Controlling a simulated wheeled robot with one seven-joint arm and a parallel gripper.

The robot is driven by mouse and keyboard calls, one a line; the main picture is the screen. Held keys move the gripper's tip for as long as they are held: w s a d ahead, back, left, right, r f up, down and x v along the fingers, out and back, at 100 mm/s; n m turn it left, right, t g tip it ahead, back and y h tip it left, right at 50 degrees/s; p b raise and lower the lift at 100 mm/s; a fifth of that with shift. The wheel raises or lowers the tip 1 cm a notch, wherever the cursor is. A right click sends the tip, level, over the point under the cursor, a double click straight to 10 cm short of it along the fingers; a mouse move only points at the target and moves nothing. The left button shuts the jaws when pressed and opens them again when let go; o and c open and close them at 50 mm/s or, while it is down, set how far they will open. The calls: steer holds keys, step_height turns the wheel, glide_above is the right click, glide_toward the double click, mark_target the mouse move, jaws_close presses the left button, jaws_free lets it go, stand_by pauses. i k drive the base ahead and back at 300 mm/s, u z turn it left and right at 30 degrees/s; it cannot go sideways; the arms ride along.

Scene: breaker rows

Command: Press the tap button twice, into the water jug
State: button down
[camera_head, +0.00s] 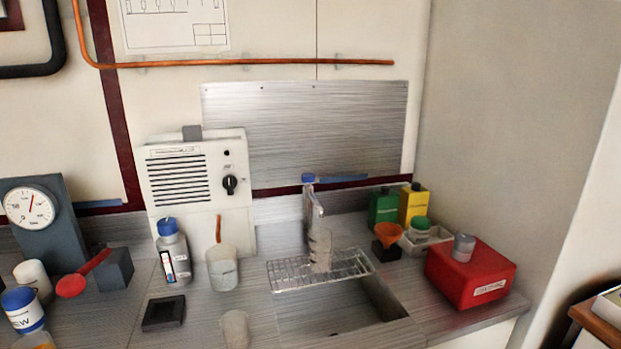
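The tap (314,207) is a pale metal post with a spout, standing at the back of the sink. A blue cap, which looks like its button (308,178), sits on top. A clear, greyish vessel that may be the water jug (320,252) stands upright on the wire rack (290,275), directly below the spout. Its water level cannot be made out. A second clear vessel (222,270), with an orange-brown stick in it, stands on the counter to the left. My gripper is not in view.
The sink basin (385,300) lies open beside the rack. A red box (470,275) with a grey cup on it stands to the right. Green and yellow bottles (413,203) stand behind. A white louvred unit (185,210) and blue-capped bottle (172,255) are left. A small cup (235,330) stands in front.

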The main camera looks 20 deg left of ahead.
mark_target(308, 179)
steer(key=z, duration=0.6)
steer(key=i, duration=0.5)
steer(key=u, duration=2.05)
steer(key=i, duration=0.5)
